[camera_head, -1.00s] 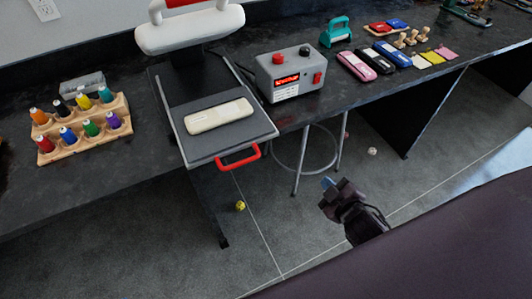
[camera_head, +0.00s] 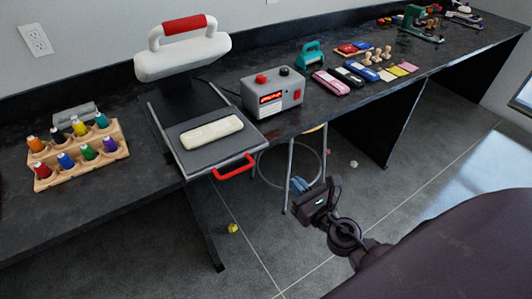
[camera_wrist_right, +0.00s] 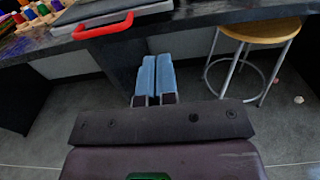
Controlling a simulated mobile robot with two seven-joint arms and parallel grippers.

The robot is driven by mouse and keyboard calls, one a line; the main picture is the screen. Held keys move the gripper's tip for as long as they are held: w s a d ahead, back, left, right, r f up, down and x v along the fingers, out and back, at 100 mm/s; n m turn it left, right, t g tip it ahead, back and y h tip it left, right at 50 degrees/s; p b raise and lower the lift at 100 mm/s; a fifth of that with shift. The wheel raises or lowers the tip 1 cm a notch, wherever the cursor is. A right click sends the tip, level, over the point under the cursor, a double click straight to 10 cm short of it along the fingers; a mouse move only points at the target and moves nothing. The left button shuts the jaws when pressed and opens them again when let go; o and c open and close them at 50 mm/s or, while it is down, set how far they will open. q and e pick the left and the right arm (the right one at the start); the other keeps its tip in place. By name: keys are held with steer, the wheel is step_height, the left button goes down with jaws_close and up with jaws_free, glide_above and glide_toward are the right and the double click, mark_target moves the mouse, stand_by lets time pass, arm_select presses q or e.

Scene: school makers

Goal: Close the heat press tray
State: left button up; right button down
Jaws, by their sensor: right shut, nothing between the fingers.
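The heat press tray (camera_head: 177,139) is slid out toward the counter's front edge, with a cream folded cloth or pad (camera_head: 211,132) lying on it. Its red handle (camera_head: 234,167) sticks out past the edge and also shows in the right wrist view (camera_wrist_right: 103,27). The white upper press head (camera_head: 182,57) with a red grip stands raised behind the tray. My right gripper (camera_head: 298,186) is in front of the counter, below and to the right of the handle, apart from it. In the right wrist view its blue fingers (camera_wrist_right: 156,77) are together and empty. My left gripper is not in view.
A grey control box (camera_head: 273,92) stands right of the tray. A stool (camera_wrist_right: 262,32) stands under the counter. Small balls (camera_head: 233,228) lie on the floor. The floor before the counter is otherwise open.

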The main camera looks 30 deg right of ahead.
steer(key=p, duration=0.3)
glide_toward(262, 147)
steer(key=w, duration=0.6)
steer(key=shift+r, duration=0.1)
steer(key=shift+w+a, duration=0.1)
steer(key=shift+w, duration=0.6)
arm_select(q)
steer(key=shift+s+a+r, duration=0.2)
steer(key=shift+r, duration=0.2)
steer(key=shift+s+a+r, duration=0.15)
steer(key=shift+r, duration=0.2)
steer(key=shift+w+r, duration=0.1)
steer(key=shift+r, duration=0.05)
